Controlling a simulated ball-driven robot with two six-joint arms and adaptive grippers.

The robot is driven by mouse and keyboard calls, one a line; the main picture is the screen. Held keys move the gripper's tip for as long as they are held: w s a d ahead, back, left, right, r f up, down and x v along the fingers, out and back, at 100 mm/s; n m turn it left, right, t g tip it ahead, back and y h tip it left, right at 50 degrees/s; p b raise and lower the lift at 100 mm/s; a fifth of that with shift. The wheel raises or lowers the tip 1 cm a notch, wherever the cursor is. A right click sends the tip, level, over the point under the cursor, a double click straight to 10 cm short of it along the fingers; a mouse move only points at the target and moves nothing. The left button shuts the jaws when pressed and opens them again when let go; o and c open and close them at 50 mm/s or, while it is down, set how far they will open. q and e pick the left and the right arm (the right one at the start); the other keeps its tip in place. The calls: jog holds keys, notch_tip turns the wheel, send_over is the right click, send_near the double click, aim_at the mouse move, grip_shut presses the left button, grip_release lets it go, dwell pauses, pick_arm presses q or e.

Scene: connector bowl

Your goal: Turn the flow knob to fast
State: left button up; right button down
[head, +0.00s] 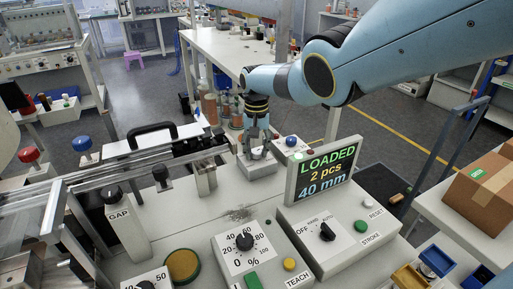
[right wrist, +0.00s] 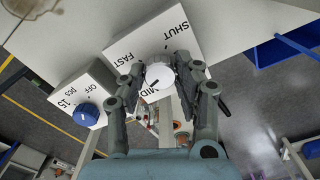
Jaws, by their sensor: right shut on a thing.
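The flow knob (right wrist: 160,76) is a pale round knob on a white block (right wrist: 180,32) lettered SHUT, FAST and MID in the right wrist view. My right gripper (right wrist: 162,73) has its two fingers closed around the knob, one on each side. The knob's exact pointer direction is hard to make out, as the fingers are close to it. In the head view my right gripper (head: 257,150) reaches down onto the small block (head: 259,168) behind the display, and its fingers hide most of the knob. My left gripper is not in view.
A display (head: 323,173) reading LOADED, 2 pcs, 40 mm stands just right of the knob. A blue knob (right wrist: 86,114) on a box lies beside it. A dial (head: 244,242), a switch (head: 327,232) and push buttons fill the front panel. Bare white panel lies left of the display.

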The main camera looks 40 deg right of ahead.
aim_at(256, 151)
jog(key=m, duration=1.2)
jog(key=shift+p, duration=0.3)
jog(key=shift+r+m, duration=0.1)
jog(key=shift+m, duration=0.3)
jog(key=c, duration=0.9)
grip_release()
jog(key=shift+c, duration=0.2)
jog(key=shift+w+d+r, duration=0.1)
jog(key=shift+r, duration=0.35)
notch_tip(256, 151, up, 11)
